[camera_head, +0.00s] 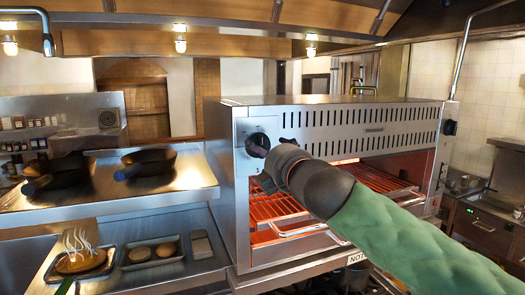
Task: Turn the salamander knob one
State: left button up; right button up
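The salamander (400,113) is a steel box with two rows of slots on its front and a glowing orange grill inside. One black knob (256,144) sits on its left front panel, partly covered by my gripper. A second black knob (449,128) is at the right end of the front. My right arm, with a green sleeve, comes in from the lower right. Its dark gripper (266,166) is at the left knob. The fingers are mostly hidden by the wrist, so I cannot tell whether they touch or grip the knob.
Two dark pans (147,163) (68,175) stand on the steel shelf at left. Wire racks (385,180) sit inside the salamander. A steel counter unit (485,228) stands at right.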

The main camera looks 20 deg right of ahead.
jog(key=s, duration=0.7)
jog(key=shift+s+a, duration=0.2)
jog(key=shift+s, duration=0.2)
